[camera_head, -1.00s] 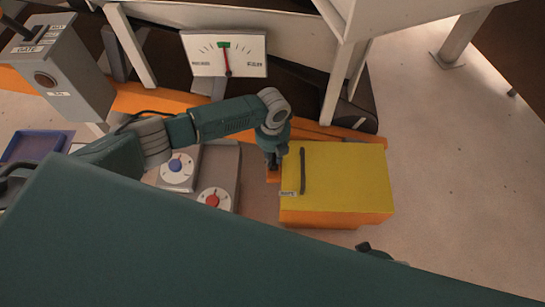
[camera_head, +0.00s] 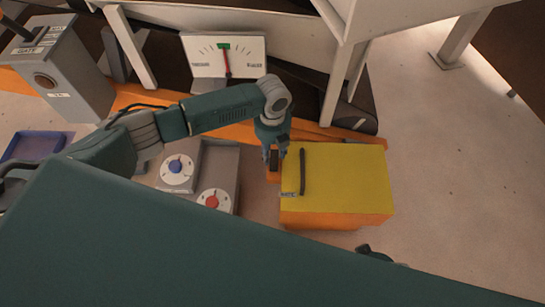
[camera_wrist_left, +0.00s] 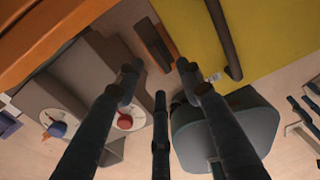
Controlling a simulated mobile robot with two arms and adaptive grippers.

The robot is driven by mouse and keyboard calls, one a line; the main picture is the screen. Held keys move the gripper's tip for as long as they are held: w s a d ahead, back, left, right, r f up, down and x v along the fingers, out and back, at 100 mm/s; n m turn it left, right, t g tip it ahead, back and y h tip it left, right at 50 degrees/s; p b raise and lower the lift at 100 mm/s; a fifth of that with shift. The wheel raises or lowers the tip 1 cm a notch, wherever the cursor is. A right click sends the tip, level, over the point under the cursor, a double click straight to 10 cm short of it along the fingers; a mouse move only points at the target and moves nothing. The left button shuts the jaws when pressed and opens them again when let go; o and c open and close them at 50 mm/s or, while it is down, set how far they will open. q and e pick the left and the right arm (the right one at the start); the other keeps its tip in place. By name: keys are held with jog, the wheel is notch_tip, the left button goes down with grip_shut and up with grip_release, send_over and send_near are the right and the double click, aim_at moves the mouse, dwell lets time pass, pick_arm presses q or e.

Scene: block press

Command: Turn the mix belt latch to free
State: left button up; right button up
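A small orange block with a dark upright bar (camera_head: 274,158) sits against the left side of the yellow-topped orange box. In the left wrist view the bar (camera_wrist_left: 153,46) stands ahead of the fingers. I cannot read a label on it, so I cannot tell whether it is the mix belt latch. My left gripper (camera_head: 275,154) is just above the bar, its fingers spread to either side. In the left wrist view the left gripper (camera_wrist_left: 158,72) is open and empty. Dark finger-like parts at that view's right edge may be my right gripper (camera_wrist_left: 306,112).
The yellow-topped box (camera_head: 345,178) has a dark bar handle (camera_head: 302,171) on top. A grey panel with blue (camera_head: 176,165) and red (camera_head: 212,201) knobs stands left. A gauge (camera_head: 224,55) is behind, its needle nearly upright. A blue tray (camera_head: 33,147) lies far left.

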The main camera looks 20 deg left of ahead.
aim_at(273, 162)
pick_arm(q)
notch_tip(273, 162, up, 7)
jog(key=shift+r, duration=0.15)
jog(key=shift+s, duration=0.1)
dwell(0.5)
